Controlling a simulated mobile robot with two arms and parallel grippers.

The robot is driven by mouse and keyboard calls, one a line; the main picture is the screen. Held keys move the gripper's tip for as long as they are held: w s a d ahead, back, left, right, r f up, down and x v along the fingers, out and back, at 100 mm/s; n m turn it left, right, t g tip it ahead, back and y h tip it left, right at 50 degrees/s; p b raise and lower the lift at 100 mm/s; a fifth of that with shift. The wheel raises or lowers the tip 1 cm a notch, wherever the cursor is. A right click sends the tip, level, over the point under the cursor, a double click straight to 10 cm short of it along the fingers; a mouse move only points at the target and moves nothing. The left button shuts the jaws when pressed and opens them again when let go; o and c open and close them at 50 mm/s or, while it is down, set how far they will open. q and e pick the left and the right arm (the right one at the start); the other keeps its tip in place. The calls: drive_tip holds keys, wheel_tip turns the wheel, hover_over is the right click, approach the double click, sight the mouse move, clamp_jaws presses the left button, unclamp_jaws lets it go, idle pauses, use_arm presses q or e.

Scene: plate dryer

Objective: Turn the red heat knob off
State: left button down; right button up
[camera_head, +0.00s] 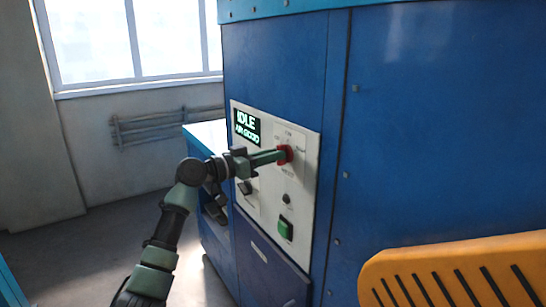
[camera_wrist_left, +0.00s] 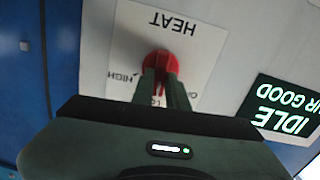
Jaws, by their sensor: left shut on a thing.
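The red heat knob (camera_head: 287,154) is on the white control panel (camera_head: 308,190) of the blue machine. In the left wrist view the red knob (camera_wrist_left: 158,62) stands on a white plate marked HEAT, seen upside down. HIGH reads to its left; other labels are partly hidden by the fingers. My left gripper (camera_head: 276,156) reaches the knob from the left. Its green fingers (camera_wrist_left: 161,85) are shut on the knob's two sides. Which label the knob points at cannot be told. My right gripper is not in view.
A lit display (camera_head: 247,126) reads IDLE above a second line ending in GOOD. Below the heat knob are a small black knob (camera_head: 287,198) and a green button (camera_head: 285,228). Another dark knob (camera_head: 245,187) is beside my wrist. A yellow slotted part (camera_head: 450,270) stands at the lower right.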

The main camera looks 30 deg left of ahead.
use_arm(q)
drive_tip(key=shift+w+a+f+n+p, duration=0.1)
drive_tip(key=shift+n+p, duration=0.25)
drive_tip(key=shift+n, duration=2.35)
drive_tip(key=shift+a+f+n+p, duration=0.1)
drive_tip(key=shift+n+p, duration=0.2)
drive_tip(key=shift+n, duration=2.4)
drive_tip(key=c, duration=1.4)
unclamp_jaws()
